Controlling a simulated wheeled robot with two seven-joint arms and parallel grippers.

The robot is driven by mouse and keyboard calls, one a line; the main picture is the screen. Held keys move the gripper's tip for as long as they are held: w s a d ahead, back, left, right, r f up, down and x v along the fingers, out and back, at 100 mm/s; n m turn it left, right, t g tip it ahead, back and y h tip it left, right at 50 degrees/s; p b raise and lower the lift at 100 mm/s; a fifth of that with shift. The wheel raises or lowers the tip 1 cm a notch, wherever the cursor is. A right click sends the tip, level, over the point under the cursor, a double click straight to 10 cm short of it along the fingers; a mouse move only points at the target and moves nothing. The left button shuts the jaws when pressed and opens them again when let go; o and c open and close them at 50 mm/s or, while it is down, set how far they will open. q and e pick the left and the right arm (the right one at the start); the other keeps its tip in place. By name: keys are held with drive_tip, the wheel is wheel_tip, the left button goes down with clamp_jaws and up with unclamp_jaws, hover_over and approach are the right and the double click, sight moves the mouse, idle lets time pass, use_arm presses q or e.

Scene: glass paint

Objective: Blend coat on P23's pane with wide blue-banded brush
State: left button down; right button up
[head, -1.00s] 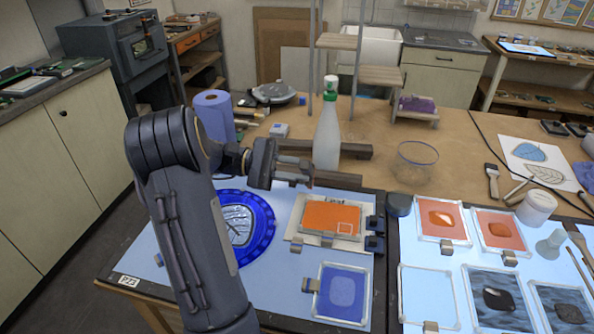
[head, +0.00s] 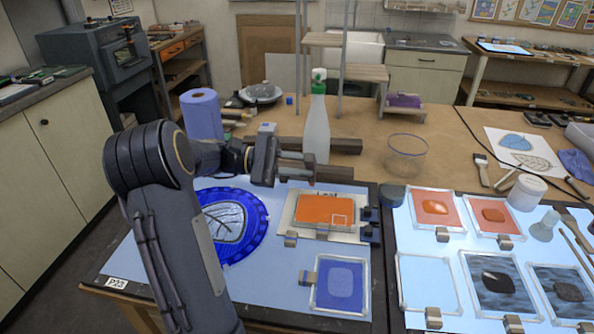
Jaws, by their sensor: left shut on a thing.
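A label reading P23 (head: 116,282) is on the front left corner of the left light panel (head: 285,262). On this panel lie a round blue pane (head: 256,232) with a leaf drawing, partly hidden by my left arm, an orange pane (head: 322,209) on a pale sheet, and a small blue square pane (head: 341,286). My left gripper (head: 300,170) is above the back of the panel, behind and left of the orange pane. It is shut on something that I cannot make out. I cannot pick out a blue band on any brush. My right gripper is not in view.
A green-capped bottle (head: 317,125) and dark bars (head: 345,146) stand just behind my left gripper. A blue paper roll (head: 201,114) and a clear bowl (head: 406,156) are on the table. The right light panel (head: 393,250) holds several framed panes. A brush (head: 481,172) lies behind it.

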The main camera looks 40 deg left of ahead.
use_arm(q)
drive_tip(key=d+f+b, duration=0.2)
drive_tip(key=d+b, duration=0.3)
drive_tip(key=d, duration=0.7)
drive_tip(key=v, duration=0.6)
drive_tip(key=shift+s+d+f+p, duration=0.2)
drive_tip(key=shift+s+f+p, duration=0.05)
drive_tip(key=shift+f+p, duration=0.05)
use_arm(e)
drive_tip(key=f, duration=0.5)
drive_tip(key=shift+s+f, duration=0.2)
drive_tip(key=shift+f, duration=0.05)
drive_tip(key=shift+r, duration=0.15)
use_arm(q)
drive_tip(key=shift+p, duration=0.3)
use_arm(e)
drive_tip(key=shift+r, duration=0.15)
